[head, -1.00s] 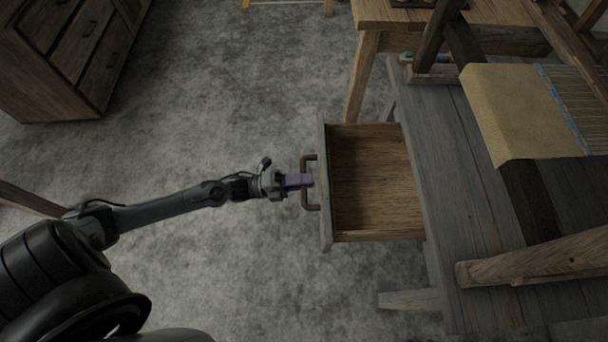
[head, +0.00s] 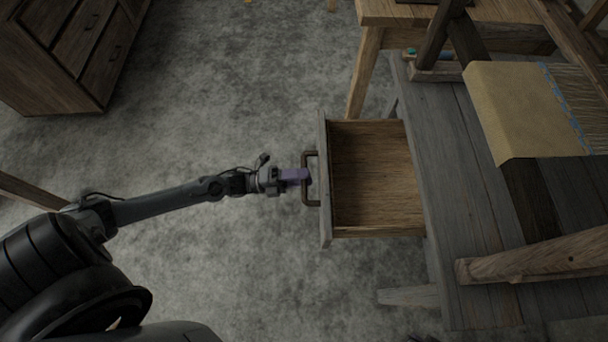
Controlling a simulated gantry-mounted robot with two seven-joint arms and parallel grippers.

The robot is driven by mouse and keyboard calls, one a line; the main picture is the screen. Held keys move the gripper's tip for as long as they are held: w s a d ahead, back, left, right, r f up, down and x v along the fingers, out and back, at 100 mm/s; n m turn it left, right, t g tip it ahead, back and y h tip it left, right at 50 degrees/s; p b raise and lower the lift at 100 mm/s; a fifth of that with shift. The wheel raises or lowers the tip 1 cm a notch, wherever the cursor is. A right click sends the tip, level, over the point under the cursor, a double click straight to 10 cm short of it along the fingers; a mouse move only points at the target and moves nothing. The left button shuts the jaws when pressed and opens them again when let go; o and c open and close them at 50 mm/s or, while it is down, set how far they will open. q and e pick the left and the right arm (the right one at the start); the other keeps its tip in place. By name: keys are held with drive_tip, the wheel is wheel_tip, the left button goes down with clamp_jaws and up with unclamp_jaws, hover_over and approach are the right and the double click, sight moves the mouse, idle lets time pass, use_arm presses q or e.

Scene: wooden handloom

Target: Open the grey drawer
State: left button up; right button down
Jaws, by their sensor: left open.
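The grey drawer (head: 325,215) is pulled well out of the grey bench, and its empty wooden inside (head: 375,175) shows. A dark bracket-shaped handle (head: 306,196) is on its front, facing left. My left gripper (head: 303,176), with purple fingers, is open at the handle, with its fingertips at or just beside the bar. I cannot tell whether the fingers touch the bar. My right gripper is not in view.
The grey bench (head: 445,135) carries the wooden loom, with tan cloth (head: 520,110) on it. A wooden table (head: 400,12) stands at the top. A brown dresser (head: 60,50) stands at the upper left. The grey floor (head: 220,110) left of the drawer is clear.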

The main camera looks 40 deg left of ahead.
use_arm(q)
drive_tip(key=p+v, duration=0.2)
drive_tip(key=v, duration=0.8)
drive_tip(key=shift+w, duration=0.1)
